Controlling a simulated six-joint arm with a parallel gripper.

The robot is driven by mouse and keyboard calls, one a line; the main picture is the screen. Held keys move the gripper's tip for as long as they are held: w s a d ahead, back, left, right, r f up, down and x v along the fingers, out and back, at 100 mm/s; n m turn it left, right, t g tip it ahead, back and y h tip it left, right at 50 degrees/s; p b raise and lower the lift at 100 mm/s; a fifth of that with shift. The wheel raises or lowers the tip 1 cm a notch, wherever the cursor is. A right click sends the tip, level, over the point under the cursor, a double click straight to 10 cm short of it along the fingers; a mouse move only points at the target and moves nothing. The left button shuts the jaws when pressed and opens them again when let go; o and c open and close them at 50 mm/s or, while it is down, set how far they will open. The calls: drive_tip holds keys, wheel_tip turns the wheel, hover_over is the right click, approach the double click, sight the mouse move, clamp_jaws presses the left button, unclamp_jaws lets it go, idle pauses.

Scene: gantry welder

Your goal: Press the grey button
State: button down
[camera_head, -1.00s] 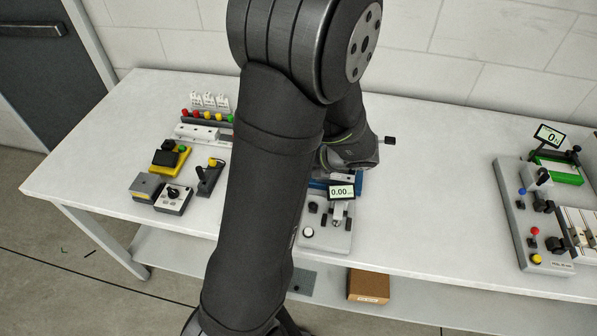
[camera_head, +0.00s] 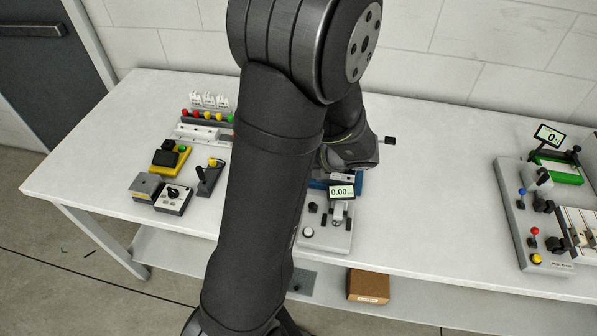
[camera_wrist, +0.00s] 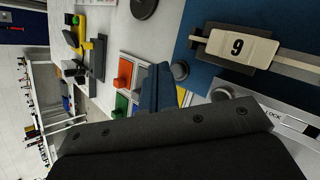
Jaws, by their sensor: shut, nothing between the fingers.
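In the wrist view my gripper (camera_wrist: 160,70) shows as a narrow blue-grey tip rising from a dark body, with its fingers together and empty. Several coloured square buttons lie around it, among them an orange one (camera_wrist: 125,72) and a green one (camera_wrist: 120,105). A round grey knob or button (camera_wrist: 180,70) shows just right of the tip; I cannot tell whether they touch. In the head view my wrist (camera_head: 352,150) is above the blue device (camera_head: 348,180) at the table's middle, and my arm hides the fingertips and the coloured buttons.
In the head view a grey device with a 0.00 display (camera_head: 341,192) stands in front. Other devices stand left (camera_head: 172,198) and right (camera_head: 535,215). The table between is clear.

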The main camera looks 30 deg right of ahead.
drive_tip(key=shift+f, duration=0.1)
drive_tip(key=shift+f, duration=0.35)
drive_tip(key=shift+f, duration=0.45)
idle(0.6)
drive_tip(key=shift+r, duration=0.9)
drive_tip(key=shift+r, duration=2.5)
drive_tip(key=shift+r, duration=1.9)
